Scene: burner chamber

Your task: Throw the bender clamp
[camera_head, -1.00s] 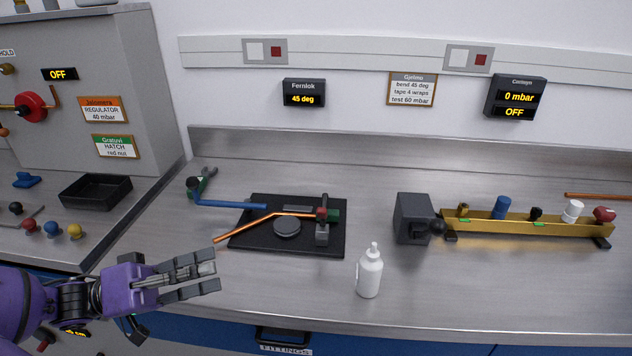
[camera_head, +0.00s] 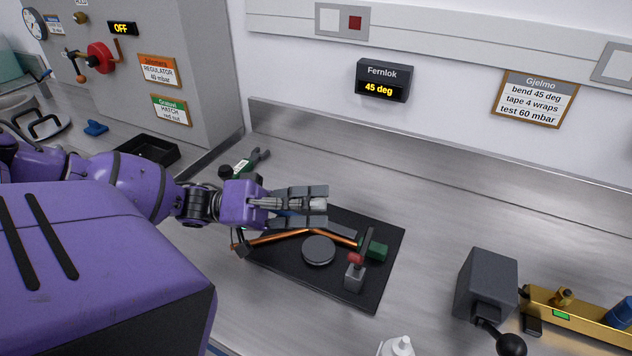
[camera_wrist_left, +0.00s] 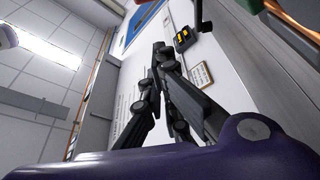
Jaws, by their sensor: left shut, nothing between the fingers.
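The bender stands on a black base plate (camera_head: 385,285) with a grey round former (camera_head: 319,250). A bent copper tube (camera_head: 275,239) lies across it. At its right end, by a green block (camera_head: 378,251), is the clamp (camera_head: 354,277), a grey post with a red knob (camera_head: 356,258). My left gripper (camera_head: 326,209) is shut and empty above the back left of the plate, left of and behind the clamp. It hides most of the blue bender handle (camera_head: 283,212). The left wrist view shows the fingers (camera_wrist_left: 160,62) but not the clamp. My right gripper is not in view.
The angle display (camera_head: 381,81) reads 45 deg. A green-and-grey tool (camera_head: 250,163) lies behind my left gripper. A grey box with a black knob (camera_head: 485,285) stands at right, and a white bottle (camera_head: 397,346) at the front. Bare bench lies between plate and box.

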